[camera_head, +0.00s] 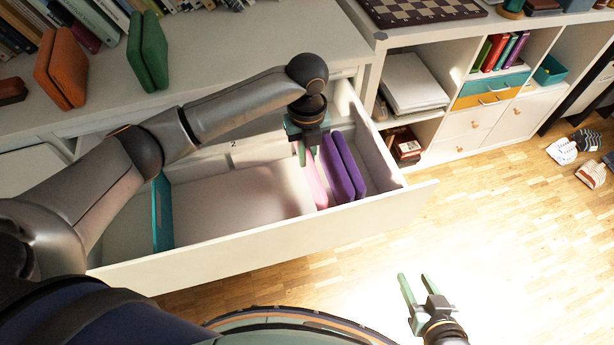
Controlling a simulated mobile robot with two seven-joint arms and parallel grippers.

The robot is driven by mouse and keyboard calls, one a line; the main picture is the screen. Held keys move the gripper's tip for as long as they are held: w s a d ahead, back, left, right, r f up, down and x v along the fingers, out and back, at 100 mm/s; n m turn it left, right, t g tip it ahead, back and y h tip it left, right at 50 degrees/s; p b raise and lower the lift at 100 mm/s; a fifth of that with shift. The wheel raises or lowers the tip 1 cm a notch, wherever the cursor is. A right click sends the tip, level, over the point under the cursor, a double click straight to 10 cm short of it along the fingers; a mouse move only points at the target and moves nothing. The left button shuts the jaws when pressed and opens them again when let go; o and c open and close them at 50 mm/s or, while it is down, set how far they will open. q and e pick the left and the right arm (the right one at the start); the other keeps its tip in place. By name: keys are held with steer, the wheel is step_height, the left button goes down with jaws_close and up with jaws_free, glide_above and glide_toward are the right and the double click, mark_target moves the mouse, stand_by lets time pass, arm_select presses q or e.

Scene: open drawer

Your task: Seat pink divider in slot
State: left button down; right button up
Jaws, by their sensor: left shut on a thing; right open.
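The pink divider (317,186) stands upright inside the open drawer (290,246), right of its middle. My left gripper (308,150) points down over the drawer and is shut on the pink divider's upper part. The gripper hides part of that edge, and I cannot tell how the divider's lower edge meets the drawer floor. A purple divider (348,168) stands close on the right of the pink one. The back wall of the drawer bears a number 2 (233,144). My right gripper (416,289) is open and empty over the floor, in front of the drawer.
A teal divider (162,212) stands at the drawer's left, with bare drawer floor between it and the pink one. An orange piece (62,68) and a green piece (147,52) stand on the counter (222,48) behind. Shoes (562,150) lie at the far right.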

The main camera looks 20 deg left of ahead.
mark_target(307, 175)
arm_select(q)
step_height(307, 175, down, 3)
steer(key=shift+r, duration=0.15)
step_height(307, 175, down, 4)
steer(key=shift+r+b, duration=0.15)
steer(key=shift+b, duration=0.55)
arm_select(e)
steer(key=w+r+n+t+y, duration=0.1)
steer(key=w+r+t, duration=0.3)
steer(key=r, duration=0.6)
steer(key=shift+w+t, duration=0.4)
steer(key=shift+w, duration=0.55)
arm_select(q)
steer(key=shift+f, duration=0.3)
steer(key=c, duration=1)
jaws_free()
steer(key=shift+o, duration=0.2)
arm_select(e)
steer(key=shift+f, duration=0.1)
